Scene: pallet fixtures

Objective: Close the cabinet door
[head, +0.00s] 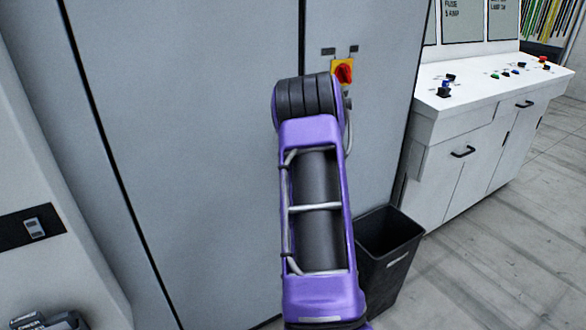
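A tall grey cabinet fills the left and middle of the head view. Its wide flat door panel (190,120) lies between a dark slanting seam on the left and a thin upright seam near the middle. A narrower grey panel (385,35) to the right carries a red and yellow rotary switch (343,72). My purple and black arm reaches up in front of the cabinet and covers part of both panels. My gripper does not show; the arm hides that area. I cannot tell whether the door is fully shut or whether I touch it.
A black bin (392,250) stands on the floor right of my arm. A white control console (465,125) with buttons and drawers is at the right. A grey panel with a dark switch plate (32,226) is at the left. Wooden floor (500,260) at the lower right is clear.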

